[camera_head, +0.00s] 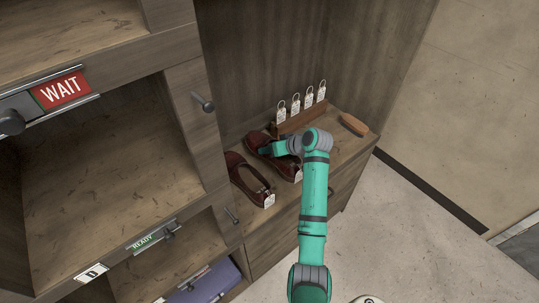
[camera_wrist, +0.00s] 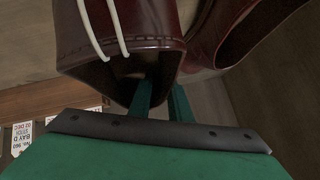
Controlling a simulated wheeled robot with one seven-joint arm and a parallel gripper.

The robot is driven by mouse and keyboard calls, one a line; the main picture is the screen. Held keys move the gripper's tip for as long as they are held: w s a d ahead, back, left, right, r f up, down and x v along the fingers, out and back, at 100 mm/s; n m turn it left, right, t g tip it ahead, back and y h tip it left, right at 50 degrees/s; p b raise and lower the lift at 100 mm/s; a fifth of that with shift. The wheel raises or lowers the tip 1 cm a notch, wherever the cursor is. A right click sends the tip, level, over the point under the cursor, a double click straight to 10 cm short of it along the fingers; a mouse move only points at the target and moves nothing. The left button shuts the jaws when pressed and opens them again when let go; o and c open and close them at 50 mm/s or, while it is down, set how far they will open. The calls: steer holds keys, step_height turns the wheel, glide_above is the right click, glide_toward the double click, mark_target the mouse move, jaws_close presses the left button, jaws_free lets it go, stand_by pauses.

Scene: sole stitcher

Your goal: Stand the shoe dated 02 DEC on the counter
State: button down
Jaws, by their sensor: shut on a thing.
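Two dark red shoes are at the counter (camera_head: 285,205) in the head view. The right shoe (camera_head: 285,167) has a white tag at its near end, too small to read. My gripper (camera_head: 266,151) reaches over it from the right and is shut on it. In the wrist view my green fingers (camera_wrist: 163,98) meet the edge of a dark red shoe (camera_wrist: 120,58) with white cords. I cannot tell whether this shoe touches the counter. The left shoe (camera_head: 240,172) stands beside it with its own unreadable tag (camera_head: 269,200).
A wooden rack (camera_head: 290,125) with several hanging tags stands behind the shoes. One tag (camera_wrist: 22,137) in the wrist view reads "BAY D" and "02 DEC". A brown-handled brush (camera_head: 354,125) lies at the right. A shelf unit (camera_head: 100,170) marked WAIT and READY stands left.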

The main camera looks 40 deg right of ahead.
mark_target(268, 155)
steer(key=shift+w+d+f, duration=0.25)
steer(key=shift+f, duration=0.1)
steer(key=shift+s+f, duration=0.1)
steer(key=shift+f, duration=1.4)
steer(key=shift+d, duration=0.1)
steer(key=c, duration=1.6)
jaws_free()
steer(key=shift+f, duration=0.1)
steer(key=v, duration=1.2)
